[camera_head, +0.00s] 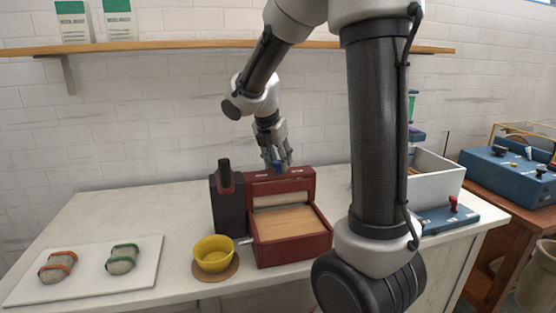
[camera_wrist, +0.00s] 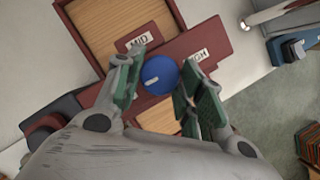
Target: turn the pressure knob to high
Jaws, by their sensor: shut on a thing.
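The dark red press (camera_head: 317,248) with a wooden bed stands on the white table. The blue pressure knob (camera_head: 278,168) is on its raised back bar. In the wrist view the round blue knob (camera_wrist: 163,73) has a short white mark on its left side. A MID label (camera_wrist: 139,42) sits just above the knob, and another label (camera_wrist: 199,55), hard to read, sits to its upper right. My gripper (camera_head: 276,163) is pointed down over the bar and is shut on the knob. Its green-padded fingers (camera_wrist: 160,88) lie on either side of the knob.
A dark upright block (camera_head: 226,210) stands left of the press, with a yellow bowl (camera_head: 213,255) in front. Two banded wool skeins lie on a white board (camera_head: 90,285). A white bin (camera_head: 440,175) and a blue device (camera_head: 445,219) are at right.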

